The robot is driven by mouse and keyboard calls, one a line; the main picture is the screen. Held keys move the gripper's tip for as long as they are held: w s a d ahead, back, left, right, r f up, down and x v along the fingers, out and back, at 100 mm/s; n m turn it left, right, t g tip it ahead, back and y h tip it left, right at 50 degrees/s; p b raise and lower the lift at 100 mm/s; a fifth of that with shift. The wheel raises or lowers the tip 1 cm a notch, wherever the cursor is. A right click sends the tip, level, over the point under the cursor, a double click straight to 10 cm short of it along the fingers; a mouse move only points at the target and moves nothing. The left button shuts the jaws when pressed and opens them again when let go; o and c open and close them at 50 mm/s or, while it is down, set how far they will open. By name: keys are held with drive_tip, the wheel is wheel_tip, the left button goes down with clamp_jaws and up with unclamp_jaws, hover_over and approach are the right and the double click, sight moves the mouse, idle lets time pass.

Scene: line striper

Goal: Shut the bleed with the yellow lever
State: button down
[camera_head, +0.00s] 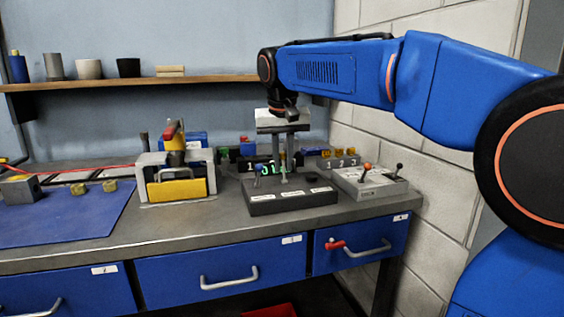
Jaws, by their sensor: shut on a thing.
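My gripper (283,162) points down over the dark lever box (290,199), near the right end of the bench. Its two grey fingers are shut on a lever at the box's middle; the fingers hide most of it, and I cannot tell its colour for certain. A lever with a blue knob (258,169) stands left of the fingers on the same box, apart from them. The box has several white labels on its front, too small to read. No lever shows clearly as yellow.
A grey box (371,186) with orange-knobbed and black-knobbed levers stands close on the right. A grey machine with a yellow front (177,189) stands left. Green digits glow behind the fingers. A shelf (130,82) hangs behind. The blue mat (65,222) has free room.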

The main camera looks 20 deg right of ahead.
drive_tip(key=s+t, duration=0.1)
drive_tip(key=t, duration=0.1)
drive_tip(key=s+t, duration=0.1)
drive_tip(key=t, duration=0.1)
drive_tip(key=shift+s+t, duration=0.25)
drive_tip(key=shift+t, duration=0.05)
drive_tip(key=shift+s+f+t, duration=0.15)
drive_tip(key=shift+s+t, duration=0.35)
drive_tip(key=shift+t, duration=0.55)
drive_tip(key=shift+s+f+t, duration=0.15)
drive_tip(key=shift+s+t, duration=0.3)
drive_tip(key=shift+t, duration=0.6)
drive_tip(key=c, duration=1.9)
unclamp_jaws()
drive_tip(key=shift+o, duration=0.2)
drive_tip(key=shift+s, duration=0.1)
drive_tip(key=v, duration=1.7)
drive_tip(key=shift+s+a, duration=0.15)
drive_tip(key=shift+a, duration=0.05)
drive_tip(key=shift+f, duration=0.1)
